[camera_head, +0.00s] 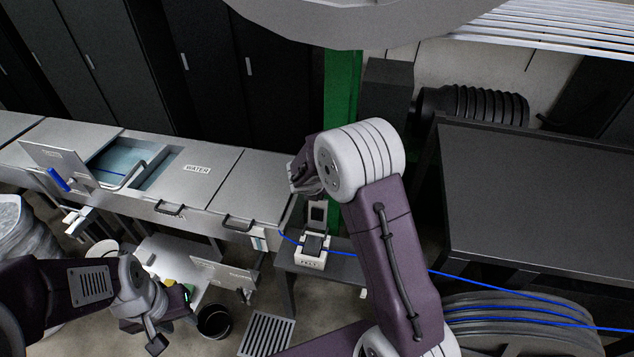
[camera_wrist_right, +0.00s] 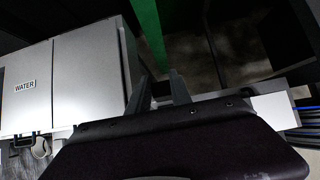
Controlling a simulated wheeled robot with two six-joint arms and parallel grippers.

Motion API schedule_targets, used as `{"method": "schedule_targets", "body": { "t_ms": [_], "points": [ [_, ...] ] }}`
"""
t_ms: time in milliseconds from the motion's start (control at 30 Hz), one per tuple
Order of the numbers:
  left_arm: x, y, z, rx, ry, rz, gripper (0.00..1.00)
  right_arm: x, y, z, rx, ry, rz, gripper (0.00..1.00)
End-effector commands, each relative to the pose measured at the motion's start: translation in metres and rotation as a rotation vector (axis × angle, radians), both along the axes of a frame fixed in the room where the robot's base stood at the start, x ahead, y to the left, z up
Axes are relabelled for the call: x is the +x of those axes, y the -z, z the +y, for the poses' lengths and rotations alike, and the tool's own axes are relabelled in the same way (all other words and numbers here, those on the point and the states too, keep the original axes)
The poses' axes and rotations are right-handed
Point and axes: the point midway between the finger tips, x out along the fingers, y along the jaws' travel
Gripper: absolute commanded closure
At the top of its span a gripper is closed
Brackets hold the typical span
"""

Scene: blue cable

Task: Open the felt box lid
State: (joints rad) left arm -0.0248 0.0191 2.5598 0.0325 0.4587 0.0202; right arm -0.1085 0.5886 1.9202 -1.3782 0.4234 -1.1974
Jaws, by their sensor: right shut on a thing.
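The felt box (camera_head: 311,258) is a small white box marked FELT, standing on a low grey bench. Its lid (camera_head: 318,213) stands raised at the back of the box, and the blue cable (camera_head: 342,253) runs past the box. My right gripper (camera_head: 303,184) is just above the lid, shut on what seems to be its upper edge; the arm partly hides the contact. In the right wrist view its two fingers (camera_wrist_right: 162,90) are close together. My left gripper (camera_head: 172,318) is low at the left, away from the box; its jaw gap is unclear.
A steel water tank (camera_head: 190,185) marked WATER lies left of the box. A green post (camera_head: 341,95) stands behind it. A dark table (camera_head: 540,200) and a coil of cable (camera_head: 520,325) are at the right. A black bucket (camera_head: 214,321) stands on the floor.

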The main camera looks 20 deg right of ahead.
Motion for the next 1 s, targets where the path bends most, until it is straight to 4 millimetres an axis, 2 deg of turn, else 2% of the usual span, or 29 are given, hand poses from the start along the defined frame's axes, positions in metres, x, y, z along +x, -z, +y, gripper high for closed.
{"method": "schedule_targets", "body": {
  "t_ms": [467, 500, 567, 867, 1000],
  "points": [
    [0.000, -0.001, 0.000, 0.000, 0.000, 0.000, 0.64, -0.002, 0.002, 0.000, 0.010, 0.000, 0.012, 1.00],
    [0.000, -0.001, 0.000, 0.000, 0.000, 0.000, 0.64, -0.002, 0.002, 0.000, 0.010, 0.000, 0.012, 0.67],
    [0.000, -0.001, 0.000, 0.000, 0.000, 0.000, 0.64, -0.002, 0.002, 0.000, 0.009, 0.001, 0.013, 0.53],
    [0.000, -0.002, 0.000, 0.000, 0.000, 0.000, 0.64, -0.003, 0.000, 0.000, 0.009, 0.000, 0.011, 0.53],
    [0.000, -0.004, 0.000, 0.000, 0.000, 0.000, 0.64, -0.012, -0.017, 0.007, 0.010, 0.000, 0.008, 0.53]
  ]
}}
